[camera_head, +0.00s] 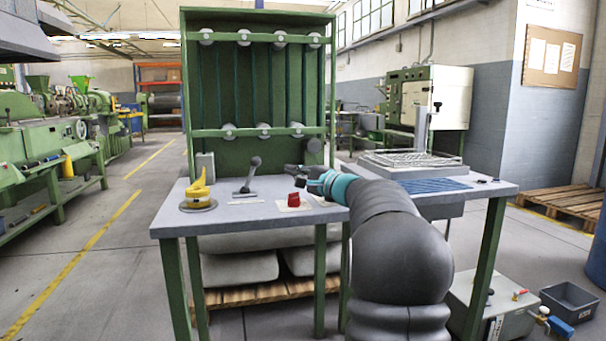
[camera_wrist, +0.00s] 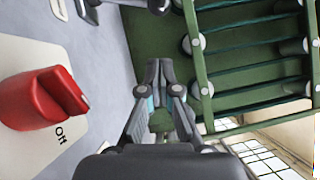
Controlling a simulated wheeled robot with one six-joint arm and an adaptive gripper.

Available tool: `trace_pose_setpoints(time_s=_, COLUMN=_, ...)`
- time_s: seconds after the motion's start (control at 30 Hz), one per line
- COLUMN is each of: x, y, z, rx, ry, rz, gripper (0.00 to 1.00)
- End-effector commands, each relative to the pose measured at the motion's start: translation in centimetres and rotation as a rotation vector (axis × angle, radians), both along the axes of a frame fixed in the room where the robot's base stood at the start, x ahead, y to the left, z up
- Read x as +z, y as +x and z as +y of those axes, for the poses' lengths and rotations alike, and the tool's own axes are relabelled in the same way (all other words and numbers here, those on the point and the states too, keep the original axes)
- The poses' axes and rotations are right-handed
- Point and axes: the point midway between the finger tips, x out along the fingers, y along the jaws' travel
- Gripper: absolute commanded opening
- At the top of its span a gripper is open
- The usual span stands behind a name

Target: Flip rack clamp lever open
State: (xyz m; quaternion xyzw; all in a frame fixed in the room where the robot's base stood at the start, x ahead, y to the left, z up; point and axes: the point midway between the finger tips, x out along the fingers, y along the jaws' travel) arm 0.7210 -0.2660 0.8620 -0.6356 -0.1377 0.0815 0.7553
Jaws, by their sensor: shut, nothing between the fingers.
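A lever (camera_head: 252,176) with a grey arm and dark round knob stands tilted up from a flat base on the bench, left of my gripper in the head view. In the wrist view its dark end (camera_wrist: 157,5) is cut by the top edge, ahead of my fingertips. My gripper (camera_head: 291,169) points left above the bench, apart from the lever. In the wrist view the fingers (camera_wrist: 160,66) are shut and empty. The green rack (camera_head: 330,90) stands upright behind the bench. Which lever is the rack clamp's is not marked legibly.
A red knob (camera_head: 293,199) on a white plate sits below my gripper; it also shows in the wrist view (camera_wrist: 42,97). A yellow-handled device (camera_head: 199,192) stands at the bench's left. A wire basket (camera_head: 410,160) lies right. The front of the bench (camera_head: 240,217) is clear.

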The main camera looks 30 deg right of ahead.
Motion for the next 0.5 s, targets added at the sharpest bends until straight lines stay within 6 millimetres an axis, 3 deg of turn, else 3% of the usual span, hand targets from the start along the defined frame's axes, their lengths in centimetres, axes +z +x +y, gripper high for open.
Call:
trace_pose_setpoints(time_s=0.2, x=0.6, y=3.7, z=1.5, rx=0.003, ry=0.0, rz=-0.001, gripper=0.0)
trace_pose_setpoints(time_s=0.5, x=1.0, y=4.9, z=4.3, rx=0.001, ry=0.001, rz=0.001, gripper=0.0)
